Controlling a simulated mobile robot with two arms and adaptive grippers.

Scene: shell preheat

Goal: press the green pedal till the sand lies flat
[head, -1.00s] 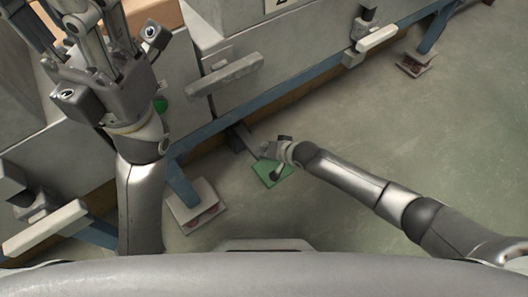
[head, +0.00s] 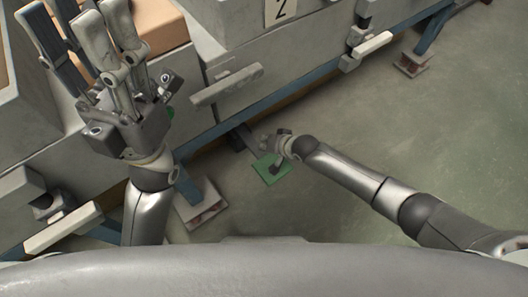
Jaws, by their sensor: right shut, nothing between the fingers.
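The green pedal (head: 271,170) is a flat square plate low near the floor, at the end of a dark arm (head: 243,138) from under the machine. My left gripper (head: 78,40) is open and empty, raised at the upper left, fingers up. A smooth tan surface (head: 160,22), perhaps the sand, shows behind it, partly hidden; its flatness is unclear.
The grey machine (head: 215,55) stands on a blue frame (head: 300,93) with foot pads (head: 203,207). Grey handle bars (head: 228,86) stick out from its front, and a plate marked 2 (head: 281,10) is above. The green floor (head: 430,130) at right is clear.

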